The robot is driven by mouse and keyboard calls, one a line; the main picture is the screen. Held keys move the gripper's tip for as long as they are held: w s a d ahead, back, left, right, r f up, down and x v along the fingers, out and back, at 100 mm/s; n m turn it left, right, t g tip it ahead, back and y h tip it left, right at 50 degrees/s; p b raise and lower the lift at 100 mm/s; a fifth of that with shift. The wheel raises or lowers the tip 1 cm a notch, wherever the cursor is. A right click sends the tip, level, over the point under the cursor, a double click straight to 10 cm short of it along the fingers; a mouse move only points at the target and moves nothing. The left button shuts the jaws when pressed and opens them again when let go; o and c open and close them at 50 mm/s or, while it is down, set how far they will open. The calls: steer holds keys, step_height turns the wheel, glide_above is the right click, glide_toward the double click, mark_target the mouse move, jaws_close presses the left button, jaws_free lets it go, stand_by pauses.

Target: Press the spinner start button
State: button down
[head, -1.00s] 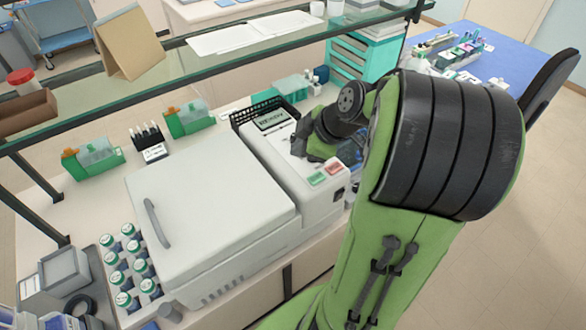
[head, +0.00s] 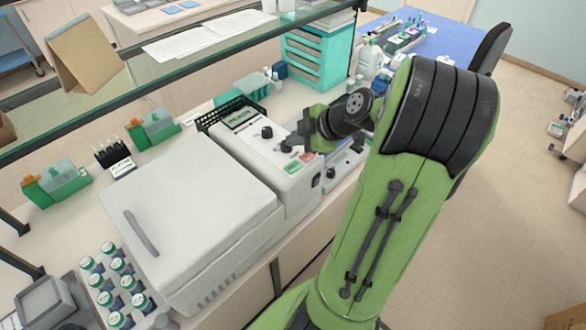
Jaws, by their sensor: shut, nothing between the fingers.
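The spinner (head: 195,215) is a white box with a large closed lid and a grey handle, standing on the bench. Its control panel to the right carries a small display (head: 241,117), dark knobs, a green button (head: 292,166) and a red button (head: 307,157). My gripper (head: 291,146) is shut and empty, held over the panel just behind the buttons in the picture. The fingertips are small and dark here. I cannot tell whether they touch the panel. Both buttons are at least partly visible, and I cannot read any label on them.
A glass shelf (head: 200,50) runs across behind the spinner. Green-capped bottles (head: 115,285) stand at its left front. A black basket (head: 215,110) and green slide boxes (head: 155,128) sit behind it. A teal drawer unit (head: 318,58) stands beyond my arm.

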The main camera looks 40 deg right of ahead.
steer(key=b, duration=0.3)
glide_above(296, 167)
step_height(296, 167, down, 5)
steer(key=shift+a, duration=0.1)
steer(key=shift+f+b, duration=0.35)
steer(key=shift+b, duration=0.2)
stand_by(1.2)
steer(key=shift+f+b, duration=0.4)
steer(key=shift+b, duration=0.25)
